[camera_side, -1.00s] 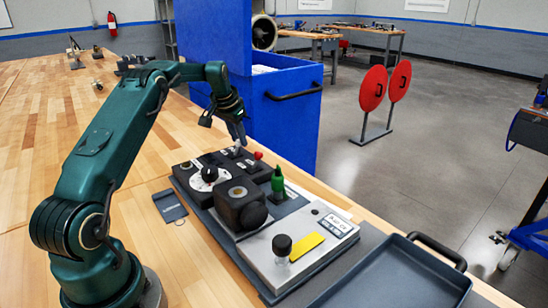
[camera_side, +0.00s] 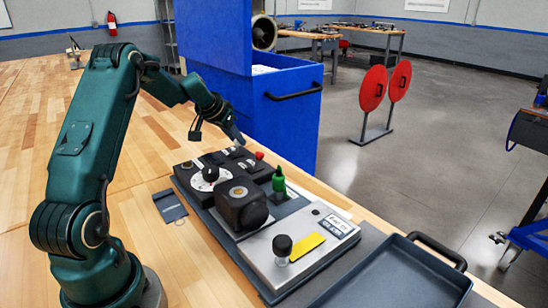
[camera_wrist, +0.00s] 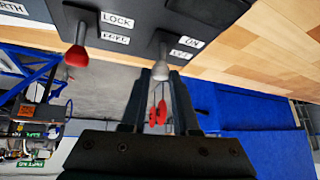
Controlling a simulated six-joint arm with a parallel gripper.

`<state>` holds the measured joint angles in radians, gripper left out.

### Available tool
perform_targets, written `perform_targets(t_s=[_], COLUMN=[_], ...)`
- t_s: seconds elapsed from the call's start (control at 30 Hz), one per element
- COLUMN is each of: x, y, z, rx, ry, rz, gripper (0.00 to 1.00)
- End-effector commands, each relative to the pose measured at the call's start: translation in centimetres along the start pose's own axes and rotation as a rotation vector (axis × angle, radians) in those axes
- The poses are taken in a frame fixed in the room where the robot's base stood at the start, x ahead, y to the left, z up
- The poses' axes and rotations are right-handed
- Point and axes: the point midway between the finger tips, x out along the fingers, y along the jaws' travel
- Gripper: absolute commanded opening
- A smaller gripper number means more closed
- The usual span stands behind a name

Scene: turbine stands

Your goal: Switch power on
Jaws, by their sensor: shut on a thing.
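The black switch box (camera_side: 225,163) stands at the far end of the grey baseplate. In the wrist view a grey-tipped lever (camera_wrist: 161,70) on the box (camera_wrist: 215,12) sits beside an "ON" label (camera_wrist: 190,41). A red-tipped lever (camera_wrist: 76,56) beside a "LOCK" label (camera_wrist: 117,19) stands to its left; its red tip also shows in the side view (camera_side: 260,155). My gripper (camera_wrist: 160,82) is shut on the grey lever, one finger on each side. In the side view my gripper (camera_side: 236,137) is low over the box's far end, and its fingertips hide the lever.
A dial (camera_side: 208,178), a black block (camera_side: 240,205), a green-topped part (camera_side: 278,180) and a silver box with a black knob (camera_side: 282,244) share the baseplate. A dark tray (camera_side: 395,280) lies at the near right. A blue cabinet (camera_side: 275,105) stands behind the gripper.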

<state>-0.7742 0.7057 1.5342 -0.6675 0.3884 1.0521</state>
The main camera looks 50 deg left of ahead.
Motion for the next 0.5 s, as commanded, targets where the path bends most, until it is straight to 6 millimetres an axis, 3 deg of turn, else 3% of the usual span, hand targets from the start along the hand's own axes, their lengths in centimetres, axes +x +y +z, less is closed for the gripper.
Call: perform_targets(t_s=[0.43,0.47,0.5], x=[0.02,0.03,0.04], y=[-0.14,-0.17,-0.19], z=[0.7,0.71,0.73], rx=[-0.01,-0.01,-0.011], ry=[-0.002,-0.002,-0.002], rz=[-0.001,-0.001,-0.002], gripper=[0.0,0.32,0.47])
